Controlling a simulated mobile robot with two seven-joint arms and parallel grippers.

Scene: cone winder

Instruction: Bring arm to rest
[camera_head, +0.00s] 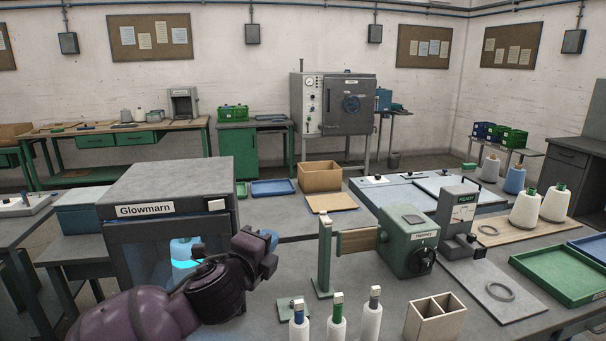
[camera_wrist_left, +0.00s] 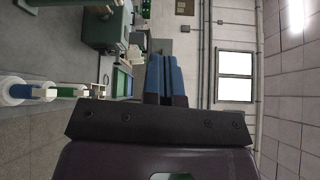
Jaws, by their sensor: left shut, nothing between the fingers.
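My left arm, dark purple, comes in from the lower left of the head view. Its gripper (camera_head: 270,237) is held up in front of the right side of the Glowmarn cabinet and left of the green winder, apart from the winder. Part of the gripper is hidden behind the wrist. In the left wrist view the blue fingers (camera_wrist_left: 165,78) lie together, shut with nothing between them. My right gripper is in neither view.
The Glowmarn cabinet (camera_head: 165,200) holds a blue-lit cone (camera_head: 184,250). The green winder (camera_head: 408,240) stands on the bench to the right. Several bobbins, including a green-topped one (camera_head: 337,318), and a divided wooden box (camera_head: 435,318) stand at the front edge.

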